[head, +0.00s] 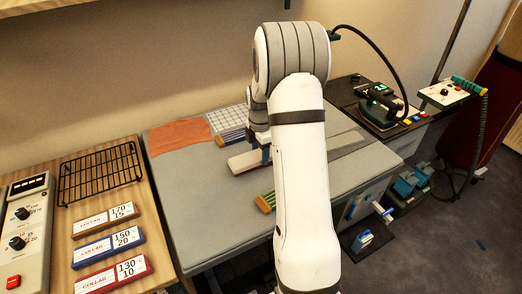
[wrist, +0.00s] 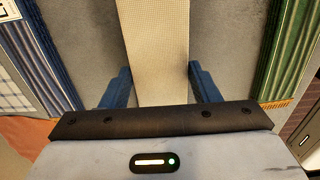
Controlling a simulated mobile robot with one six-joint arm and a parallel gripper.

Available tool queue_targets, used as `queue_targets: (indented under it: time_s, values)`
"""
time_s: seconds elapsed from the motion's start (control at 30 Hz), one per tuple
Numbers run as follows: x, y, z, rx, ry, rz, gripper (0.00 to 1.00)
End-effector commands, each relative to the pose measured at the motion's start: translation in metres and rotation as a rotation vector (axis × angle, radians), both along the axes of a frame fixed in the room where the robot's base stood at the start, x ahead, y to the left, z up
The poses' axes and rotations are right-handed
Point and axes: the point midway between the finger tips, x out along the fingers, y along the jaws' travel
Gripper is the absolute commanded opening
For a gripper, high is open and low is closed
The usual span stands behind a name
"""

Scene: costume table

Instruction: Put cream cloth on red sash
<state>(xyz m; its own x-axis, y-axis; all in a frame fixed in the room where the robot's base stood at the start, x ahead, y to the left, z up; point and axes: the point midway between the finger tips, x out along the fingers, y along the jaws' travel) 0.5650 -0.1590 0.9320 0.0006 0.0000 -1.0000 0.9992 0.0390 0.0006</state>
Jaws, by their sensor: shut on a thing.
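The cream cloth (wrist: 158,40) is a long pale woven strip between the two blue fingers of my gripper (wrist: 160,78) in the wrist view. My gripper is shut on it. In the head view my arm hides most of my gripper (head: 264,156), and the pale strip (head: 243,159) shows left of it, low over the table. A flat orange-red cloth (head: 178,135) lies at the table's far left corner.
A checked cloth with blue edges (head: 228,119) lies beyond the strip. A green striped piece with an orange end (head: 265,203) lies nearer. The grey table (head: 195,215) is bare at front left. A wire rack (head: 100,172) and labelled blocks (head: 108,242) stand left.

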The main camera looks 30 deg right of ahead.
Motion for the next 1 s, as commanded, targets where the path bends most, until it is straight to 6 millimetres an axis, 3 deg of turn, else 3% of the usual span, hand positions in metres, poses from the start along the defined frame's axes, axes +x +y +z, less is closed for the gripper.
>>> queue_targets:
  time_s: [0.17,0.2,0.43,0.77,1.0]
  values:
    - [0.0,0.0,-0.004,0.0,0.0,-0.001,0.33]
    - [0.0,0.0,-0.003,0.0,0.0,-0.001,0.58]
    - [0.0,-0.001,-0.003,0.0,0.0,-0.001,0.77]
    - [0.0,-0.001,0.003,0.0,-0.001,-0.002,0.77]
    - [0.001,-0.002,0.044,-0.002,-0.006,-0.002,0.77]
